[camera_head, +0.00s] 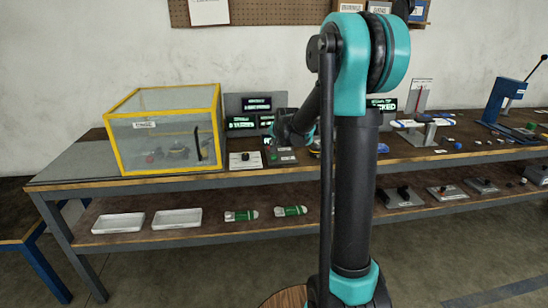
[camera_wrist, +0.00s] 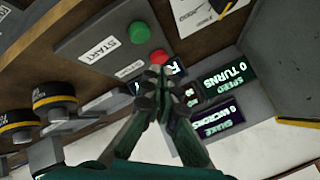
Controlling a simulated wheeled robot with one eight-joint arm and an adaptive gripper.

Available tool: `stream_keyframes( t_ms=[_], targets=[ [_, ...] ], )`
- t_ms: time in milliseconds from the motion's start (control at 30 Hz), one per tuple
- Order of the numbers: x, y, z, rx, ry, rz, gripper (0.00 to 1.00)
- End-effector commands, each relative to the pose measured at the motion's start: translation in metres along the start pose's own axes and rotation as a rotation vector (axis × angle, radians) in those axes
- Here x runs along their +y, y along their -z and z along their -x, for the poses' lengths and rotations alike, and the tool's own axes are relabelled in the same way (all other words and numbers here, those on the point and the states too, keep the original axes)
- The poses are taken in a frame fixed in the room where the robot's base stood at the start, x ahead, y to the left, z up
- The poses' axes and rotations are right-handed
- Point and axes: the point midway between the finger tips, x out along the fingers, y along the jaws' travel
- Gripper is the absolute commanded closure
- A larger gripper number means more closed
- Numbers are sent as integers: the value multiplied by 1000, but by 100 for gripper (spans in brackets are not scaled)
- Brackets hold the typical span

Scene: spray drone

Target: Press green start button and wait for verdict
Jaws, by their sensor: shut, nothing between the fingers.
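In the wrist view a grey panel carries a green button (camera_wrist: 139,31) beside a START label (camera_wrist: 98,49). A red button (camera_wrist: 158,57) is on the same panel. My gripper (camera_wrist: 160,76) is shut and empty. Its fingertips appear just below the red button in the picture, apart from the green one; I cannot tell whether they touch the panel. Display screens (camera_wrist: 225,82) beside the panel read 0 turns speed and 0 microns shake; another is partly hidden by my fingers. In the head view the panel (camera_head: 283,158) is small and my arm partly covers the area.
A clear box with yellow edges (camera_head: 163,88) stands left on the bench. Dark knobs with yellow rings (camera_wrist: 53,95) are near the panel in the wrist view. A screen ending in "CKED" (camera_head: 384,105) is partly behind my arm. White trays (camera_head: 119,222) lie on the lower shelf.

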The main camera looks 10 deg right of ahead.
Motion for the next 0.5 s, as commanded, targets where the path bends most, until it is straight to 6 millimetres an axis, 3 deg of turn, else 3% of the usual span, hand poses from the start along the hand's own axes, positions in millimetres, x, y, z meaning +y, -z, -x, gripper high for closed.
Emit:
stream_keyframes(
  t_ms=[200,500],
  targets=[
    [11,-11,-15,0,0,0,100],
    [15,-15,-20,0,0,0,100]
  ],
)
